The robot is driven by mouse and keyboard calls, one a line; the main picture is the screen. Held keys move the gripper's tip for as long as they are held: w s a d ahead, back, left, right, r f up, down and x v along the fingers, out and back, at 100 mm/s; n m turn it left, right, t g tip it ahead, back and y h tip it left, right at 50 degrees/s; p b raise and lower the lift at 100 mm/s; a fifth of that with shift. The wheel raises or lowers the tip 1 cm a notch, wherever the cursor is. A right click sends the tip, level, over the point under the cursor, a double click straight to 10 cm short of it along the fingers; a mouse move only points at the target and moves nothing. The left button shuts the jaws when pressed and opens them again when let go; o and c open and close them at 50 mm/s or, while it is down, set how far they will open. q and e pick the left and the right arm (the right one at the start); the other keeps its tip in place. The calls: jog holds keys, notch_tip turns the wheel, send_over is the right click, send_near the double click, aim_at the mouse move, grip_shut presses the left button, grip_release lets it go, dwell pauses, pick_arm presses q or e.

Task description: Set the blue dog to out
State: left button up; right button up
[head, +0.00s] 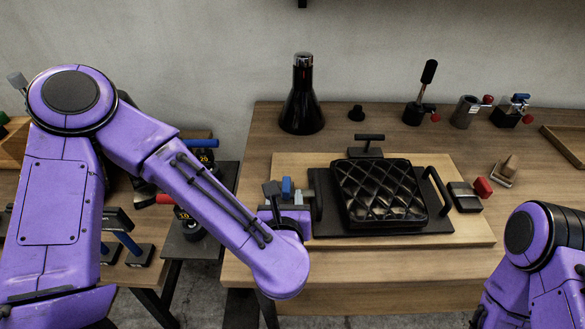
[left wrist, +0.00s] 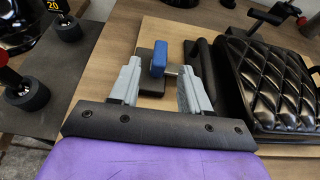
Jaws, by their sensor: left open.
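The blue dog (head: 287,186) has a blue handle on a dark base, on the light board just left of the quilted black cushion (head: 385,190). In the left wrist view the blue dog (left wrist: 158,60) stands between my grey fingertips, with a short metal pin pointing right toward the cushion's tray. My left gripper (head: 284,195) is open, one finger on each side of the blue handle. There is a gap on the left; I cannot tell whether the right finger touches the pin. My right arm shows at the lower right edge, its gripper out of sight.
A red-handled dog (head: 483,187) sits right of the cushion's black tray (head: 432,222). A black T-handle (head: 369,139) stands behind the cushion. A black flask (head: 302,100) and several small fixtures stand along the back. The table's front strip is clear.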

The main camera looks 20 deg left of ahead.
aim_at(286, 185)
pick_arm(q)
jog(key=p+x, duration=0.2)
jog(key=x, duration=0.7)
jog(key=shift+w+d, duration=0.15)
jog(key=shift+w, duration=0.05)
jog(key=shift+c, duration=0.3)
